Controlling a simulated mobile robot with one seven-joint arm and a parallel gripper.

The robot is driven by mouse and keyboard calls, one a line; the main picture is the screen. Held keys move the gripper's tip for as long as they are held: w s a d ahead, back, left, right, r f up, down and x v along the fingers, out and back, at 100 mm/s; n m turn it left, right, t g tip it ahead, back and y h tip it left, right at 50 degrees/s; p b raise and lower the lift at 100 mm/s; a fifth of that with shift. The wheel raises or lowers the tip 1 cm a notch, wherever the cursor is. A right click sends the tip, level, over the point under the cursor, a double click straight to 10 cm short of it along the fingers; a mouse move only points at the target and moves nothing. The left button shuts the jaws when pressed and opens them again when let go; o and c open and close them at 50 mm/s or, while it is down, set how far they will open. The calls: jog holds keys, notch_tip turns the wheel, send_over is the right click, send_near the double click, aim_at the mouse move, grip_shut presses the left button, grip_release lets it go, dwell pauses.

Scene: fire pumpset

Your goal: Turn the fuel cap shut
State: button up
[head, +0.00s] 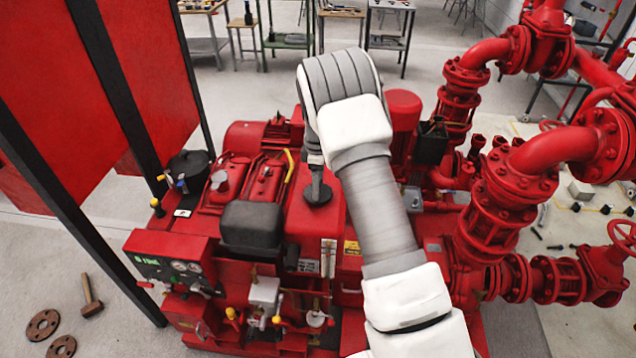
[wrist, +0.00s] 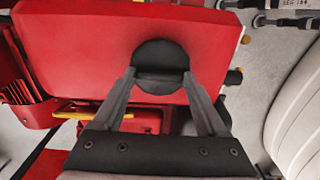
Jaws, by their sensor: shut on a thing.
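The fuel cap (head: 318,194) is a dark round cap on top of the red fuel tank (head: 302,222) in the head view. In the wrist view the cap (wrist: 160,56) shows as a black disc with a raised grip across it, on the flat red tank top (wrist: 75,45). My gripper (wrist: 160,80) is shut on the fuel cap, one finger on each side of its grip. In the head view my gripper (head: 316,178) points down onto the cap, and my arm partly hides it. Whether the cap is fully turned cannot be told.
Red pipes and flanged valves (head: 500,195) stand close on the right. The red engine (head: 262,182) with a yellow handle lies left of the tank. A control panel (head: 170,268) is at the front left. A hammer (head: 90,297) lies on the floor.

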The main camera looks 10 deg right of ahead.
jog(key=m+b, duration=0.1)
jog(key=m, duration=0.7)
jog(key=shift+m+b, duration=0.3)
jog(key=shift+b, duration=0.05)
jog(key=m, duration=0.4)
jog(key=shift+m, duration=2.5)
jog(key=o, duration=1.3)
jog(key=shift+r, duration=0.15)
